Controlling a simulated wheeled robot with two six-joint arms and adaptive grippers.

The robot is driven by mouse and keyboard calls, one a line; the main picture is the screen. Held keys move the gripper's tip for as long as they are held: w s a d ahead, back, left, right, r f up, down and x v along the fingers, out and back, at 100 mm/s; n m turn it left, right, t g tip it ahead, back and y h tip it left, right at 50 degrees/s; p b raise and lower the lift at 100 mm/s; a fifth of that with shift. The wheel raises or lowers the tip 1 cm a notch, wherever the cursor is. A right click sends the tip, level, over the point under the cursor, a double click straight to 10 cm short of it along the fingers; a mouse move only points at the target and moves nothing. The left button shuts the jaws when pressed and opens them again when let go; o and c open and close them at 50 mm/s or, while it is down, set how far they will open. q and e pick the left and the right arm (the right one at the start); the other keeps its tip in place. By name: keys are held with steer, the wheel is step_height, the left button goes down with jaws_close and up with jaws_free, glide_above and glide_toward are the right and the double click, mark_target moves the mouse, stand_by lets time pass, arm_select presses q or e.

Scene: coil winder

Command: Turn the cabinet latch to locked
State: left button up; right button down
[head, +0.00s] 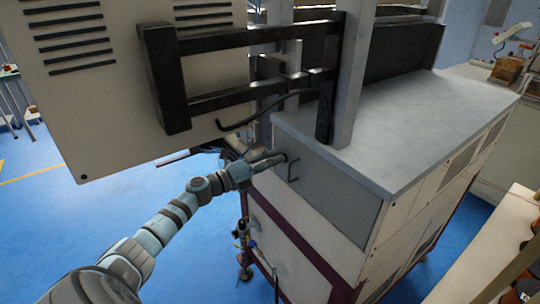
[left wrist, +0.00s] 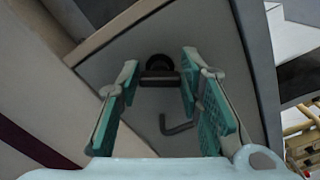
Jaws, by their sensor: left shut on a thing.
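The cabinet latch is a small dark knob with a short bar (left wrist: 158,68) on the grey end panel of the cabinet (head: 340,195). In the left wrist view it lies between the tips of my two teal-padded fingers. My left gripper (head: 279,158) reaches in from the left to this panel and is shut on the latch. In the head view the fingers mostly hide the latch. A thin bent dark handle (head: 293,172) sits on the panel just beside the fingertips; it also shows in the left wrist view (left wrist: 177,127). My right gripper is in neither view.
A large cream control box (head: 110,110) on black brackets (head: 240,95) hangs above and left of my left arm. A black cable (head: 270,112) hangs near the cabinet's top edge. Valve fittings (head: 243,235) stand out below the gripper. The blue floor on the left is open.

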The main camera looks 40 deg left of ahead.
arm_select(q)
steer(key=shift+n+p, duration=1.6)
steer(key=shift+n, duration=1.3)
steer(key=o, duration=1.2)
steer(key=shift+w+d+f, duration=0.1)
steer(key=shift+w, duration=0.15)
steer(key=shift+c, duration=0.2)
steer(key=v, duration=1.2)
